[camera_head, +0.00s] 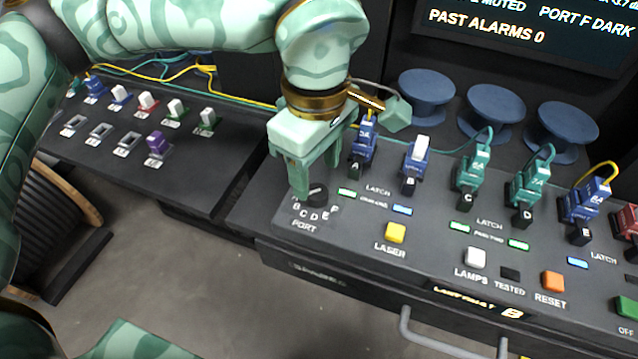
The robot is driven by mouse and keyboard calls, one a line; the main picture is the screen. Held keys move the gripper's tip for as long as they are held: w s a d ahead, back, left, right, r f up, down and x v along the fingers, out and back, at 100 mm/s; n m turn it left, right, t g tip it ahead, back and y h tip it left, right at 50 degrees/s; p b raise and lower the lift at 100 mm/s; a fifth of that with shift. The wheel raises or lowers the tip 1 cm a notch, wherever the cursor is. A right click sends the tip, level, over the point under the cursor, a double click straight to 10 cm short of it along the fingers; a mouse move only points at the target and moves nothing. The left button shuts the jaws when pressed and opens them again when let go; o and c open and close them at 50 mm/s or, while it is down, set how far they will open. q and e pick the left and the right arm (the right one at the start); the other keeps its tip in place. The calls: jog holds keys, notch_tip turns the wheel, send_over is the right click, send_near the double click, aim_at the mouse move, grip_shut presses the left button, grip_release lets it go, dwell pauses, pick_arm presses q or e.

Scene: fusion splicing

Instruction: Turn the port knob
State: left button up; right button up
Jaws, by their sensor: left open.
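The port knob (317,194) is a small dark round knob near the left end of the grey console. Letters and the word PORT are printed around its near side. A small pale mark shows on its top, but I cannot tell surely which letter it points to. My left gripper (314,178) comes down from above with its green fingers apart. One finger is just left of the knob and reaches down beside it. The other is behind and to the right, partly hidden. I cannot tell whether either finger touches the knob. My right gripper is out of view.
Blue and green connectors, including one labelled A (363,150), stand in a row right of my gripper. A yellow laser button (395,233) is at the front. Blue spools (491,109) stand behind. A lower rack at left holds a purple plug (156,143).

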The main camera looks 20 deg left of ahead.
aim_at(317, 190)
pick_arm(q)
notch_tip(317, 190, down, 4)
jog(key=shift+f+b, duration=0.1)
jog(key=shift+b, duration=0.25)
jog(key=shift+s, duration=0.1)
jog(key=c, duration=1)
